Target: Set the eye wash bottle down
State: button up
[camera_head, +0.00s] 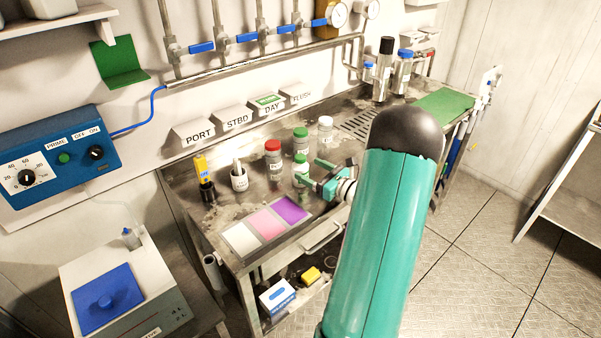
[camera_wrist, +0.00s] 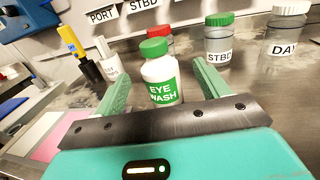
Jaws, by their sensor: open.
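The eye wash bottle (camera_wrist: 161,82) is white with a green cap and a green label reading EYE WASH. In the wrist view it stands upright between the two green fingers of my gripper (camera_wrist: 160,76), with a gap showing on each side. In the head view the bottle (camera_head: 301,169) stands on the steel counter (camera_head: 335,205), at the fingertips of my gripper (camera_head: 312,172). My gripper is open and holds nothing. The bottle's base is partly hidden behind the gripper in the wrist view.
Close behind stand a red-capped bottle (camera_head: 273,160), a green-capped STBD bottle (camera_head: 300,141) and a white-capped DAY bottle (camera_head: 325,134). A white cup (camera_head: 239,179) and a yellow-topped tool (camera_head: 204,178) stand left. Coloured pads (camera_head: 266,223) lie near the front edge.

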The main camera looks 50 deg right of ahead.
aim_at(307, 169)
jog(key=w, duration=0.5)
jog(key=shift+a+f, duration=0.2)
jog(key=shift+f, duration=0.05)
jog(key=shift+c, duration=0.4)
jog(key=c, duration=1.1)
jog(key=shift+c, duration=0.4)
jog(key=shift+r, duration=0.2)
